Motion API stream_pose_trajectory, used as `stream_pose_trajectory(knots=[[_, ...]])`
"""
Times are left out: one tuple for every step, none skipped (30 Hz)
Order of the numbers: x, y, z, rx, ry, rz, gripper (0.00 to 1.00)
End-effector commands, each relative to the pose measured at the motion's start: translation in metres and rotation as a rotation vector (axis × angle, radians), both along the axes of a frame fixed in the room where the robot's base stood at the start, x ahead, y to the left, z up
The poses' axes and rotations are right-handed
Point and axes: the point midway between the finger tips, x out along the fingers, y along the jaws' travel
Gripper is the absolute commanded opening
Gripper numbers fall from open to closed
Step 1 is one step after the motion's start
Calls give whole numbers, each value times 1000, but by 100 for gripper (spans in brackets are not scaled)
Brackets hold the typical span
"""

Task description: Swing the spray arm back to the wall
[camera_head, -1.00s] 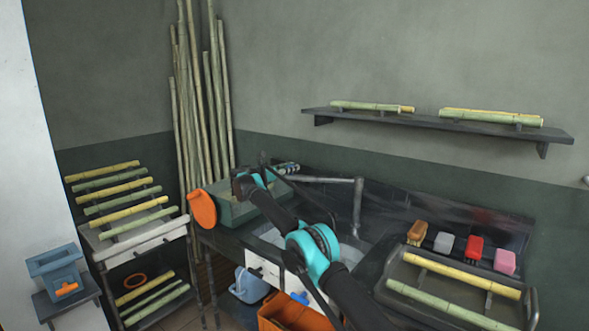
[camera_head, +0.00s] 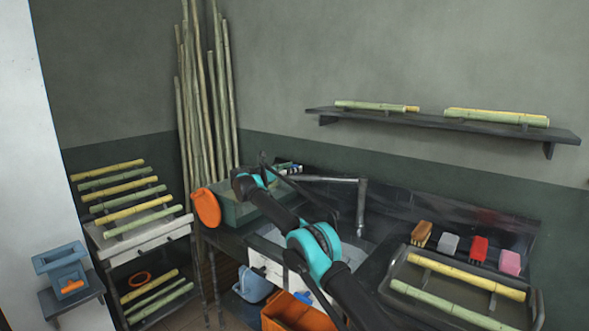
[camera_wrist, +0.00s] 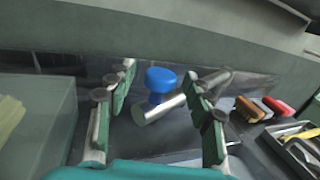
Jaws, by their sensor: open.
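The spray arm (camera_head: 325,179) is a grey metal pipe running level over the back of the sink, meeting an upright length at its right. In the wrist view its round metal end (camera_wrist: 158,108) lies between my fingers, with a blue knob (camera_wrist: 160,77) above it. My gripper (camera_head: 287,170) is at the left end of the pipe, partly hidden by my own arm in the head view. In the wrist view my gripper (camera_wrist: 158,72) is open, its green-padded fingers on either side of the knob and pipe end. I cannot tell whether either finger touches.
The wall (camera_head: 450,60) is behind the sink (camera_head: 350,250). A green bin (camera_head: 240,212) stands left of the sink. Brushes (camera_head: 450,244) and a cane tray (camera_head: 530,305) are on the right. A shelf (camera_head: 440,121) hangs above. Tall canes (camera_head: 205,100) lean in the corner.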

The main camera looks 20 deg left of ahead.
Motion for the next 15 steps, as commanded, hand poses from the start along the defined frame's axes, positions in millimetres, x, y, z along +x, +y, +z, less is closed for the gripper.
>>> stream_pose_trajectory(knots=[[-7, 7, 0, 0, 0, 3, 52], [-12, 11, 0, 0, 0, 3, 52], [-19, 16, 0, 0, 0, 2, 52], [-24, 21, 0, 0, 0, 3, 52], [-28, 24, 0, 0, 0, 3, 52], [-34, 30, 0, 0, 0, 3, 52], [-40, 34, 0, 0, 0, 2, 52], [-44, 38, 0, 0, 0, 2, 52], [-50, 42, 0, 0, 0, 3, 52], [-54, 46, 0, 0, 0, 2, 52], [-58, 49, 0, 0, 0, 2, 52], [-63, 53, 0, 0, 0, 2, 52], [-66, 55, 0, 0, 0, 2, 52], [-69, 58, 0, 0, 0, 2, 52], [-71, 60, 0, 0, 0, 2, 52]])
